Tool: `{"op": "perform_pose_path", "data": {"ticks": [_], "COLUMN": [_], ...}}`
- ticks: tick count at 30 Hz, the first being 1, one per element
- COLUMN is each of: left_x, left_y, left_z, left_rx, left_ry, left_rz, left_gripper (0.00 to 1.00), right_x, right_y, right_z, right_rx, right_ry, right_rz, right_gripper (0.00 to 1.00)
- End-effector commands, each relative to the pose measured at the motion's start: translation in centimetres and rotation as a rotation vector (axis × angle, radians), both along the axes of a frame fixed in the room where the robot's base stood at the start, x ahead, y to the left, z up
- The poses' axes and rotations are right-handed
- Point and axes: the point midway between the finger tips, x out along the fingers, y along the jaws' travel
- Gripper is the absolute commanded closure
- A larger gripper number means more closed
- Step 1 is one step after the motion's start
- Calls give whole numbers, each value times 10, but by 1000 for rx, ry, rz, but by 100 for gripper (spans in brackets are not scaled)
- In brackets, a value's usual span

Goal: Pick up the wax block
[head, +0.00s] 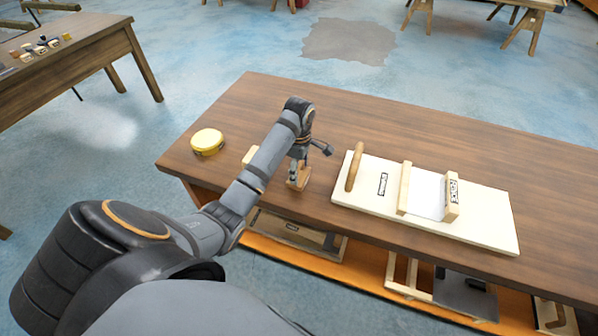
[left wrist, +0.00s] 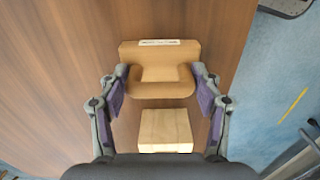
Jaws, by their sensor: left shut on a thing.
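A pale, squarish block (left wrist: 166,130), which looks like the wax block, lies on the table near the palm side of my left gripper (left wrist: 161,88). It also shows in the head view (head: 250,154), partly hidden behind my left arm. My left gripper (head: 299,166) is shut on a brown wooden tool (left wrist: 158,75) with a label strip along its far edge, not on the pale block. The tool also shows under the gripper in the head view (head: 297,182), at or just above the tabletop; I cannot tell which. My right gripper is not in view.
A round yellow tin (head: 207,141) stands at the table's left end. A pale board (head: 425,216) with a wooden rod and upright blocks lies to the right. The brown table (head: 400,120) is clear behind. A shelf underneath holds frames and tools.

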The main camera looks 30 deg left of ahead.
Motion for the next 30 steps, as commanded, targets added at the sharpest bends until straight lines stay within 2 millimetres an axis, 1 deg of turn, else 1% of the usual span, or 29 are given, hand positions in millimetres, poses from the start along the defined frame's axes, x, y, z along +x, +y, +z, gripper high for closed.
{"op": "perform_pose_path", "data": {"ticks": [4, 5, 6, 8, 9, 12, 14, 15, 18, 21, 25, 30], "left_x": [1, -1, -6, -15, -20, -33, -41, -52, -72, -88, -100, -106], "left_y": [1, 0, -5, -13, -17, -29, -35, -45, -63, -77, -88, -92], "left_z": [24, 33, 46, 61, 70, 91, 103, 106, 115, 121, 124, 125], "left_rx": [2, 2, 0, -1, -1, -2, -2, -4, -5, -4, -3, -1], "left_ry": [-6, -4, -1, 1, 2, 3, 3, 4, 2, 1, 1, 0], "left_rz": [0, 0, -1, -2, -2, -1, -1, -2, -1, 0, 0, 0], "left_gripper": [68, 68, 68, 68, 68, 68, 68, 68, 68, 68, 68, 68], "right_x": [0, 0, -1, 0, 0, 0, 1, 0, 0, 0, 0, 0], "right_y": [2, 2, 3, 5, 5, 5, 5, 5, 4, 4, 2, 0], "right_z": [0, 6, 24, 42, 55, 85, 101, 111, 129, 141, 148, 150], "right_rx": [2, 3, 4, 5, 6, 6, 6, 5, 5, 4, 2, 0], "right_ry": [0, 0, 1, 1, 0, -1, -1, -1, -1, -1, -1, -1], "right_rz": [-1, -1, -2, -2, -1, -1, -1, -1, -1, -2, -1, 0], "right_gripper": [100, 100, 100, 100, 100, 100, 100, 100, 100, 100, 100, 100]}}
